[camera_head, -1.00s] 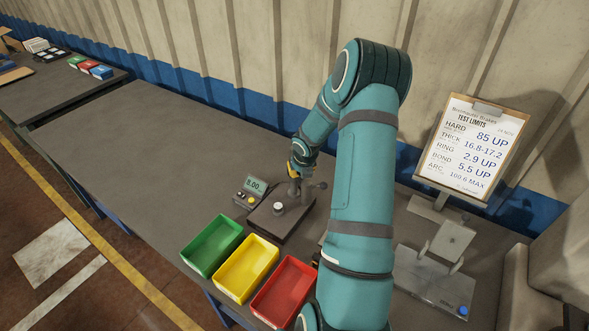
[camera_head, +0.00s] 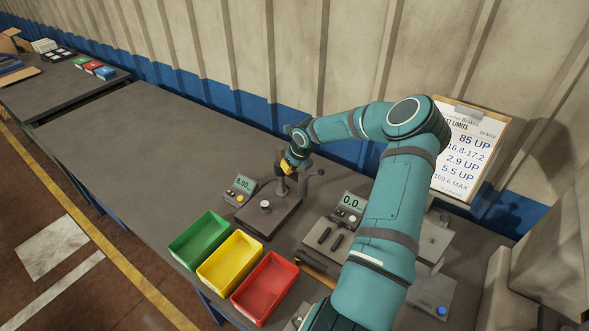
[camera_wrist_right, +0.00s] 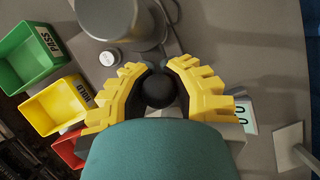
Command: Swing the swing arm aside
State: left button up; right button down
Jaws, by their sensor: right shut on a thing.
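The small test stand (camera_head: 268,222) sits on the bench with a round white-topped anvil (camera_head: 265,205) on its dark base and a grey post (camera_head: 281,178) behind. The swing arm appears to be the grey part at the post, and a dark knob (camera_head: 320,172) shows right of my gripper. My right gripper (camera_head: 291,163) reaches down at the post. In the wrist view its yellow fingers (camera_wrist_right: 158,78) are closed around a black ball knob (camera_wrist_right: 158,92), seemingly the arm's handle. A large grey cylinder (camera_wrist_right: 118,14) is beside it, near the anvil (camera_wrist_right: 110,58). My left gripper is out of view.
Green (camera_head: 199,240), yellow (camera_head: 230,262) and red (camera_head: 265,288) trays stand at the bench's front. A gauge reads 8.00 (camera_head: 243,186); another reads 0.0 (camera_head: 350,203). A clipboard (camera_head: 468,150) stands behind my arm. The bench's left stretch (camera_head: 150,150) is clear.

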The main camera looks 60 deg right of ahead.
jog(key=shift+d+r, duration=0.2)
jog(key=shift+n, duration=0.3)
jog(key=c, duration=1.3)
grip_release()
jog(key=o, duration=0.6)
jog(key=shift+s, duration=0.25)
jog(key=shift+c, duration=0.2)
jog(key=shift+w+a+f, duration=0.1)
jog(key=v, duration=1.2)
